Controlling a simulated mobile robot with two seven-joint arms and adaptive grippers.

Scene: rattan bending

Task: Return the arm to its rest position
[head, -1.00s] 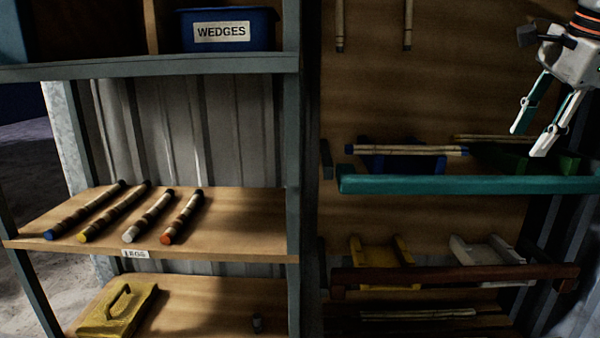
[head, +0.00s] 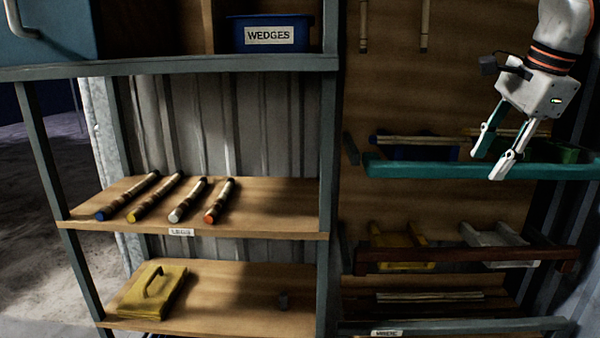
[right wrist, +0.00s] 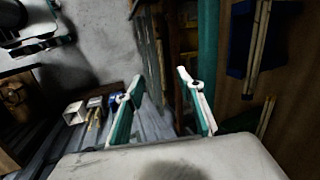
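My right gripper (head: 484,167) is at the upper right of the head view, in front of the teal rail (head: 400,168) of the rack. Its two fingers are spread apart with nothing between them. In the right wrist view the fingers (right wrist: 158,82) are also apart and empty, with the teal rail (right wrist: 208,60) just beyond the right finger. My left gripper is in neither view.
Several rattan poles with coloured ends (head: 178,198) lie on the middle shelf (head: 270,205). A blue wedges bin (head: 240,36) stands above, and a yellow block with a handle (head: 150,292) below. A brown rail (head: 460,254) crosses the rack under the teal one.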

